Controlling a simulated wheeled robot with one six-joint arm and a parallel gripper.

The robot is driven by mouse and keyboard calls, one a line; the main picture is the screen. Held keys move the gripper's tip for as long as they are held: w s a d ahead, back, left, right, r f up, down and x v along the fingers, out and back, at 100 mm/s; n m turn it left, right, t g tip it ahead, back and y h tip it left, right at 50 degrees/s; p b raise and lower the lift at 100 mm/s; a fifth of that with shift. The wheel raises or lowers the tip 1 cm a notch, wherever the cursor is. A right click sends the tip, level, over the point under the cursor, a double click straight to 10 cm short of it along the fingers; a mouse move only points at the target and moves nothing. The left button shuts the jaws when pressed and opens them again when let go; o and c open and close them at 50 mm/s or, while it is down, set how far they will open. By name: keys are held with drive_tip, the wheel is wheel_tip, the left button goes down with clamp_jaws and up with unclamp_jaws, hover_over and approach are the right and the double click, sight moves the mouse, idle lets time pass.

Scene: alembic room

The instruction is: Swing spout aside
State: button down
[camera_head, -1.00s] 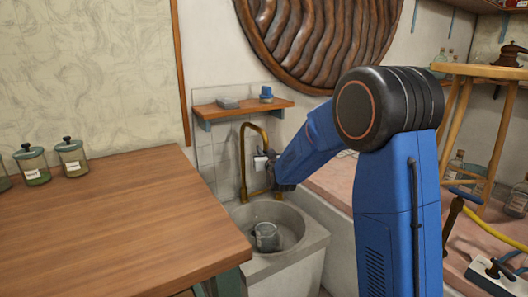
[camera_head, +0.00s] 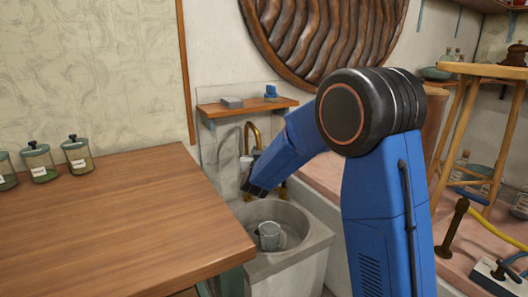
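The brass spout (camera_head: 251,124) arches up behind the sink, against the tiled backsplash. My gripper (camera_head: 247,163) is at the left end of the forearm, close to the spout. It is small and partly hidden by the forearm, so I cannot tell whether it touches the spout or how its fingers stand. The round stone sink (camera_head: 302,213) is below, with a clear glass vessel (camera_head: 269,236) in its basin.
A wooden counter (camera_head: 120,225) fills the left front, with glass jars (camera_head: 77,155) at its back. A small wooden shelf (camera_head: 240,109) with a blue item (camera_head: 271,93) hangs above the spout. A wooden stool (camera_head: 470,72) stands right.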

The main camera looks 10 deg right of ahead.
drive_tip(key=a, duration=0.8)
drive_tip(key=shift+w+h, duration=0.3)
idle(0.3)
drive_tip(key=c, duration=1.5)
unclamp_jaws()
wheel_tip(320, 180, up, 10)
